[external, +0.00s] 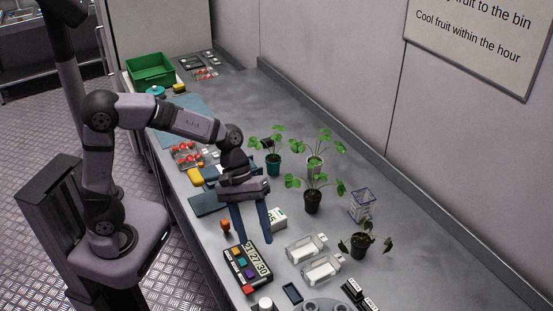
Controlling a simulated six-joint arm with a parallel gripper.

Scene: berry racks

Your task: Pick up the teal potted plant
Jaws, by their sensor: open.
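The teal potted plant (273,164) stands upright on the grey counter, with green leaves above a small teal pot. It is behind and to the right of my gripper, close to the arm's wrist in the picture. My gripper (254,240) points down over the counter with its two blue fingers apart and nothing between them. The gripper and the teal pot look clearly apart.
A plant in a pale pot (315,164), one in a black pot (313,201) and a drooping one (361,244) stand nearby. A timer box (247,268), clear punnets (307,248) and a green crate (151,69) share the counter. The back right counter is clear.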

